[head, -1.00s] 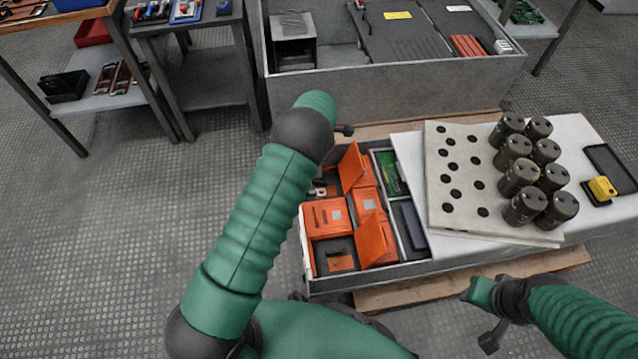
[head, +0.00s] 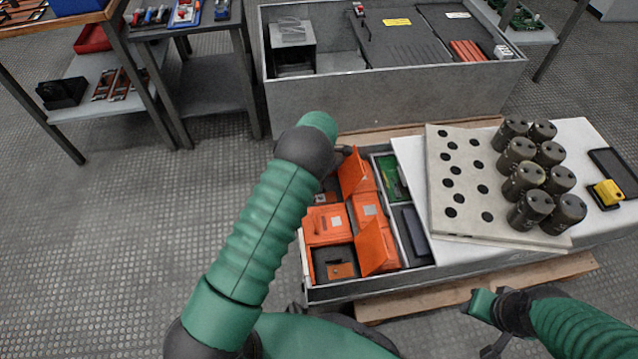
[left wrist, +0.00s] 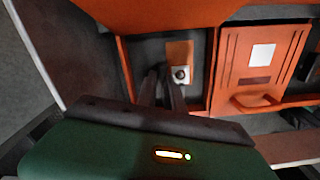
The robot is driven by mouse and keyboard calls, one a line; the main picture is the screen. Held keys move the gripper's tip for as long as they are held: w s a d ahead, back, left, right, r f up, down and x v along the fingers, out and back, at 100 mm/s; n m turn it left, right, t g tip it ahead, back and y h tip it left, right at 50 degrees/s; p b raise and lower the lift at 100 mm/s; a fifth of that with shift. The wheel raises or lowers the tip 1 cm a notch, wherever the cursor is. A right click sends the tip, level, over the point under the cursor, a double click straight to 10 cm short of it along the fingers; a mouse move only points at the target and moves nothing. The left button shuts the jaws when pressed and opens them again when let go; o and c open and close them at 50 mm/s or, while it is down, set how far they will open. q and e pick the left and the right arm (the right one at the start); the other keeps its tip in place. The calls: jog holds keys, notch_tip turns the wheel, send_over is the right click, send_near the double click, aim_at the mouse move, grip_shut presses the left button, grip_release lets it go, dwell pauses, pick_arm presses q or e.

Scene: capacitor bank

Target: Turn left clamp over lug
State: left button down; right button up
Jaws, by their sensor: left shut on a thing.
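In the left wrist view my left gripper (left wrist: 170,76) reaches into a dark compartment of the orange-fitted tray. Its two dark fingers are close together, shut on a small part that I take to be the left clamp; the fingers mostly hide it. At the fingertips is a small orange block with a metal lug (left wrist: 181,74). How the clamp sits relative to the lug is too small to tell. In the head view my left arm hides this gripper. My right gripper (head: 492,346) is at the bottom edge, partly cut off, away from the tray.
Raised orange lids (head: 371,246) stand beside the compartments. An orange cover (left wrist: 262,65) lies right of the fingers. A white board (head: 457,215) with holes and several dark capacitors (head: 530,208) stands right of the tray. A grey cabinet (head: 390,105) is behind.

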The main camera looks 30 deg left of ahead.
pick_arm(q)
jog(key=m+p, duration=0.2)
jog(key=shift+w+r+p, duration=0.1)
jog(key=shift+r+p, duration=0.15)
jog(key=shift+p, duration=0.1)
jog(key=m+p, duration=0.2)
jog(key=m, duration=0.1)
jog(key=shift+m+p, duration=0.3)
jog(key=shift+m, duration=0.1)
jog(key=m+p, duration=0.2)
jog(key=m, duration=0.2)
jog(key=shift+d+f, duration=0.1)
jog(key=shift+f+m+p, duration=0.1)
jog(key=shift+m+p, duration=0.3)
jog(key=shift+m, duration=1.8)
jog(key=c, duration=1.7)
grip_release()
jog(key=shift+c, duration=0.2)
